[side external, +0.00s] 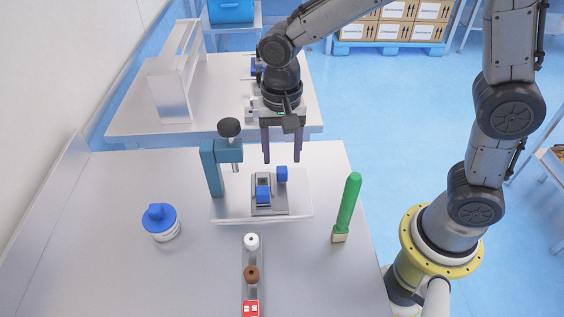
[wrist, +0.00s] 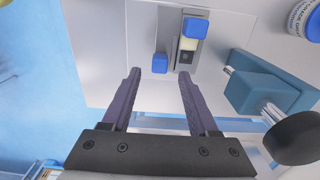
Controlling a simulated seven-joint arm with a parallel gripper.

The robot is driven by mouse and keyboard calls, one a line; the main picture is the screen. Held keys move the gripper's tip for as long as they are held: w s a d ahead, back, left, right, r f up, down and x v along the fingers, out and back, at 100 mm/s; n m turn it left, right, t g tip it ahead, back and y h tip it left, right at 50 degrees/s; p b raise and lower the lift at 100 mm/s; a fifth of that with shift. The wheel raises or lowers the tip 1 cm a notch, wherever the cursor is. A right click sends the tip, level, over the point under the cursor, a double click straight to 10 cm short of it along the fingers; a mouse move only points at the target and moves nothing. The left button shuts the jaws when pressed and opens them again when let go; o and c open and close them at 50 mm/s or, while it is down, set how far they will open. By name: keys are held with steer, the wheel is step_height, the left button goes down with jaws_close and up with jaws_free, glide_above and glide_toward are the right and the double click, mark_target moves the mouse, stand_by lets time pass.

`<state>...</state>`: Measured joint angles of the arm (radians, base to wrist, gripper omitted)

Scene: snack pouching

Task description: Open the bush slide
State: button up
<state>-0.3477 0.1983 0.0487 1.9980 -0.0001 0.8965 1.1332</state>
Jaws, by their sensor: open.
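A small grey fixture (side external: 270,208) with two blue blocks sits on a pale plate (side external: 228,213) at the middle of the table. It seems to be the bush slide. One blue block (side external: 263,194) lies on top of it, and the other (side external: 282,173) stands at its far right side. In the wrist view these are the upper block (wrist: 195,27) and the lower-left block (wrist: 160,63). A dark slot shows beside the upper block. My gripper (side external: 282,160) is open and empty, fingers pointing down, above and behind the fixture. In the wrist view the lower-left block shows between the fingertips (wrist: 159,73).
A teal clamp (side external: 211,168) with a black knob stands close left of the fixture. A blue-lidded jar (side external: 160,222) is at left. A rail (side external: 251,289) with white, brown and red pieces lies in front.

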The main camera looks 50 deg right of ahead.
mark_target(282, 169)
steer(key=shift+f, duration=1.8)
jaws_close()
